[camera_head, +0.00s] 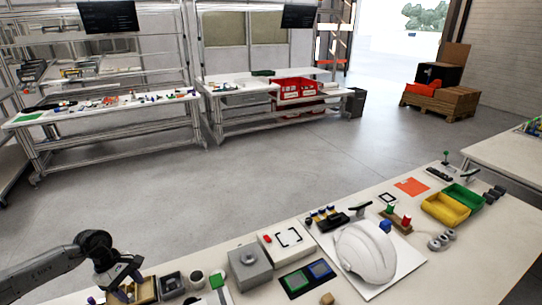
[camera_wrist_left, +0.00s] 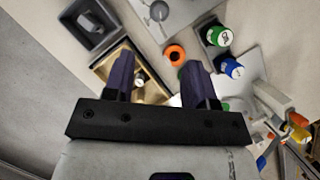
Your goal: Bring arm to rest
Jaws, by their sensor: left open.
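My left arm (camera_head: 45,270) comes in low from the left in the head view. My left gripper (camera_head: 126,289) hangs at the near left end of the long white workbench, over a small wooden box (camera_head: 147,289). In the left wrist view, the left gripper (camera_wrist_left: 158,72) has its two dark fingers wide apart with nothing held between them. The wooden box (camera_wrist_left: 152,93) lies below and between the fingers, with a small pale item inside, partly hidden by the gripper. I cannot tell how high the fingers are above it. My right gripper is not in view.
In the head view, a grey block (camera_head: 249,267) and a white helmet shell (camera_head: 366,252) stand further right. Open floor (camera_head: 230,185) lies behind the bench.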

